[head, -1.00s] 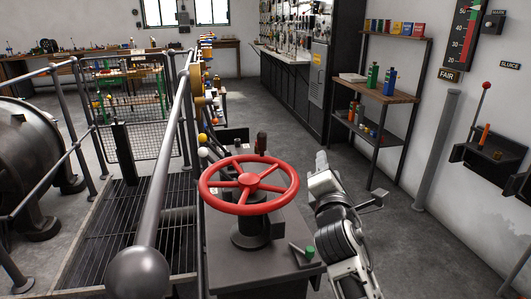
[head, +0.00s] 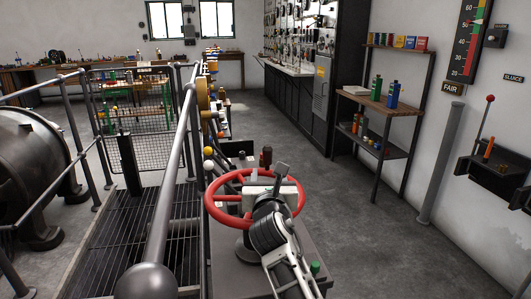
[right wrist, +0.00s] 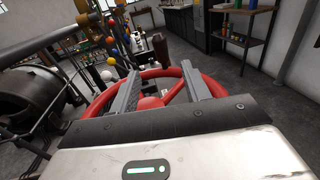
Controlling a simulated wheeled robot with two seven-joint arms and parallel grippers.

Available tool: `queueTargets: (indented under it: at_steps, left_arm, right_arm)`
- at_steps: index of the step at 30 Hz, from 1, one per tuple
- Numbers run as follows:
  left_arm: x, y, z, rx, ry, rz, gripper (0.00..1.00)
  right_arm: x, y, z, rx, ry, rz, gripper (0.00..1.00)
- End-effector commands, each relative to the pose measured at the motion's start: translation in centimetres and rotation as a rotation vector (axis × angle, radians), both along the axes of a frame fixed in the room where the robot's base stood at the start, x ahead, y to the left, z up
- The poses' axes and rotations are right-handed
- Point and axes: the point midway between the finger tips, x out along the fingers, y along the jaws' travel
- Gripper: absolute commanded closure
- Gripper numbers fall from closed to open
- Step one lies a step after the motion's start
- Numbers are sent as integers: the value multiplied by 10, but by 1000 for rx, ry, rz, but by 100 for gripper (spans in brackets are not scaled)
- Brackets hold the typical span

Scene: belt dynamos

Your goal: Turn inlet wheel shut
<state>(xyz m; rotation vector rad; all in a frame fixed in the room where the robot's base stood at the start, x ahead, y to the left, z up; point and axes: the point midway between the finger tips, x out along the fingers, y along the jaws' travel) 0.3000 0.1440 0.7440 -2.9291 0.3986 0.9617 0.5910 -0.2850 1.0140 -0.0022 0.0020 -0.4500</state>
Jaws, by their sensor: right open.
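The red inlet wheel (head: 213,207) lies nearly flat on its dark pedestal at the middle of the head view. My right gripper (head: 279,172) is over the right part of the wheel and hides part of the rim and the hub. In the right wrist view, its two grey fingers (right wrist: 162,72) are spread apart, with the red rim (right wrist: 212,84) and hub (right wrist: 150,103) seen beyond and between them. I cannot tell whether the fingers touch the wheel. My left gripper is not in view.
A railing (head: 168,190) with a round end runs close left of the wheel. A small green-topped part (head: 315,267) sits on the pedestal's right corner. A shelf rack (head: 385,104) and a red-knobbed lever (head: 489,115) stand to the right. The floor between is clear.

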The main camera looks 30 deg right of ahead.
Motion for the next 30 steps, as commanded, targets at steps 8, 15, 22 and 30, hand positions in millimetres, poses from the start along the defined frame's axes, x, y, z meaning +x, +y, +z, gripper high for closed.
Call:
queueTargets:
  at_steps: [8,15,22,30]
  left_arm:
    - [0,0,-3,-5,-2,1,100]
    - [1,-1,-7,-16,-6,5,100]
    - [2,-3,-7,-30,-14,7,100]
    - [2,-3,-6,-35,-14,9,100]
  right_arm:
    - [56,-27,0,3,-3,0,53]
    - [97,-47,0,3,-3,0,53]
    - [117,-57,0,2,-2,0,53]
    - [121,-59,0,1,-2,0,53]
